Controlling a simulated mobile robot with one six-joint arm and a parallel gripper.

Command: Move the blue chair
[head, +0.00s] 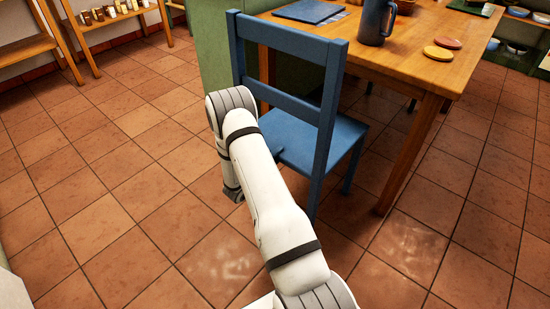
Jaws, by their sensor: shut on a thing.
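The blue chair (290,40) stands upright on the tiled floor, right of the picture's middle. Its back is towards me and its seat reaches to the wooden table's near edge. My white arm runs up in front of the chair and hides its left rear leg and part of its seat. Only a small dark part of my gripper (235,193) shows, low at the chair's left side. Its fingertips and the exact place of its hold on the chair are hidden behind my arm.
A green cabinet side (209,40) stands left of the chair. Wooden shelves (115,18) stand far left. The floor at left is clear.

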